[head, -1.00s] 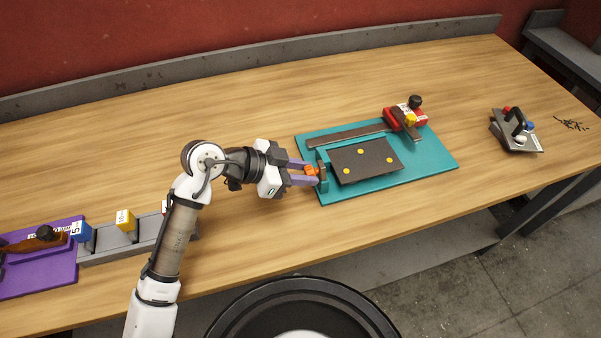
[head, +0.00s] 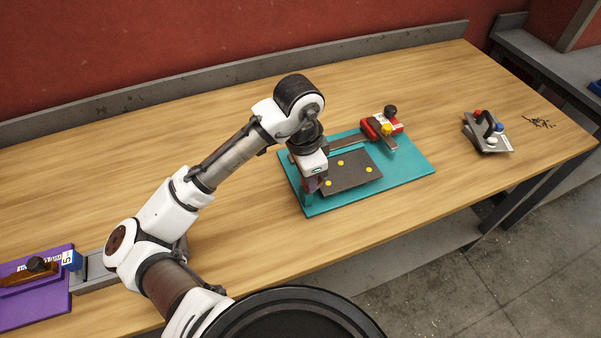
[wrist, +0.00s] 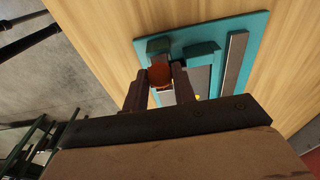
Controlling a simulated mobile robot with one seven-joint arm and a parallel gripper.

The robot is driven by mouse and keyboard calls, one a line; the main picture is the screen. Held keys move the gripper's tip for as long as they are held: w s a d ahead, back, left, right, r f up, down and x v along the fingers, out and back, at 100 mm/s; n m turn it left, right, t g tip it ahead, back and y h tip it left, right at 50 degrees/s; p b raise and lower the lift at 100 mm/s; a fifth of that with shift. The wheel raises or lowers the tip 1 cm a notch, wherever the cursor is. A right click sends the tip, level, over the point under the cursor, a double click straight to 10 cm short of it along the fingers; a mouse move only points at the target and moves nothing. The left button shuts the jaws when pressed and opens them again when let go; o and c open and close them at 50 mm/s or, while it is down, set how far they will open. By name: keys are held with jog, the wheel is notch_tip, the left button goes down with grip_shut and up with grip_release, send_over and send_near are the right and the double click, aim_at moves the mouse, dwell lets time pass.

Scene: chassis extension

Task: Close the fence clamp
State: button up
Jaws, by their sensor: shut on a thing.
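The teal board (head: 408,172) lies on the table with a dark plate (head: 352,177) and a long fence bar (head: 348,143). My gripper (head: 312,186) points down at the board's left end. In the wrist view, my gripper (wrist: 160,82) is shut on an orange-red knob (wrist: 159,75), one finger on each side, beside a teal upright (wrist: 160,46). In the head view the knob is hidden by my gripper. I cannot tell which part is the fence clamp.
A grey fixture (head: 485,133) with a black handle and coloured knobs stands to the right. A purple board (head: 38,302) and a grey block rack (head: 92,268) are at the lower left. Small dark pieces (head: 538,122) lie at the far right. The table behind the teal board is clear.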

jog(key=y, duration=0.1)
jog(key=d+g+y, duration=0.1)
jog(key=y, duration=0.1)
jog(key=w+d+y, duration=0.1)
jog(key=shift+d+f+y, duration=0.15)
jog(key=shift+f+y, duration=0.1)
jog(key=shift+y, duration=0.05)
jog(key=y, duration=0.1)
jog(key=d+f+g+y, duration=0.1)
jog(key=shift+w+y, duration=0.1)
jog(key=shift+y, duration=0.2)
jog(key=shift+d+f+g+y, duration=0.2)
jog(key=shift+d+g+y, duration=0.15)
jog(key=shift+y, duration=0.25)
jog(key=shift+a+f, duration=0.1)
jog(key=o, duration=1)
jog(key=b+v, duration=0.1)
jog(key=v, duration=1.3)
jog(key=shift+f+b, duration=0.1)
jog(key=shift+b, duration=0.25)
